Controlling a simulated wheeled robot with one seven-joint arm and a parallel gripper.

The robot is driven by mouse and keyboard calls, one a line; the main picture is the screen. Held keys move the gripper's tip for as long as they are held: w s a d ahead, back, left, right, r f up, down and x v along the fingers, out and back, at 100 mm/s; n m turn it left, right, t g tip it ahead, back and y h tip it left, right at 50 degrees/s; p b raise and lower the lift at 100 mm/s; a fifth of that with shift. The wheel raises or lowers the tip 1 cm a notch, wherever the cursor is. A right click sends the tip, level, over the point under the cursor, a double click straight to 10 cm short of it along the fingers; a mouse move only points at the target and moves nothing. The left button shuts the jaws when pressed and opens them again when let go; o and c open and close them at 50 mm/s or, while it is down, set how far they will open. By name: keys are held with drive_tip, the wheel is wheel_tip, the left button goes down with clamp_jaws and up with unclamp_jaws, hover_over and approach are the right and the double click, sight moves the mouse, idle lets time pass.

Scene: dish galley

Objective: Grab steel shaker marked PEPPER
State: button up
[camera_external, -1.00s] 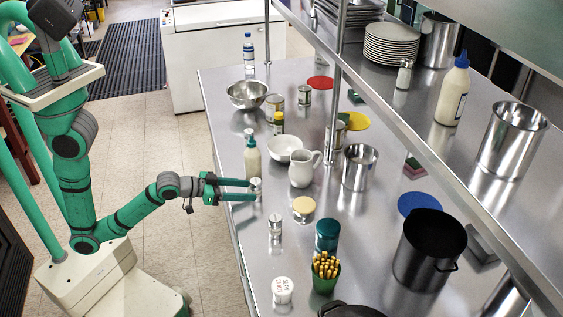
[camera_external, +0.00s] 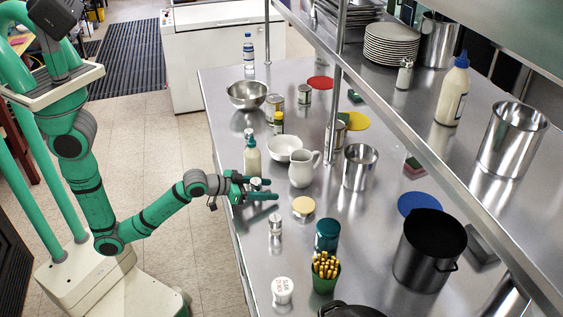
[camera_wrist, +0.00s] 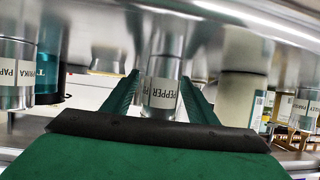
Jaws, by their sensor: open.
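The steel shaker marked PEPPER (camera_wrist: 160,93) is in the middle of the wrist view, between my two fingers, with its label facing me. In the external view the steel shaker (camera_external: 256,184) stands on the counter, partly hidden by my fingers. My gripper (camera_external: 272,188) is open, with one finger on each side of the shaker. In the wrist view a gap shows between the shaker and the fingers of my gripper (camera_wrist: 160,82).
Another steel shaker (camera_external: 275,225) and a cream-lidded jar (camera_external: 303,209) stand nearer the front. A white pitcher (camera_external: 301,172) is to the right. A PAPRIKA-labelled container (camera_wrist: 14,85) shows at the wrist view's left.

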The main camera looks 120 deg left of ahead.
drive_tip(key=c, duration=1.2)
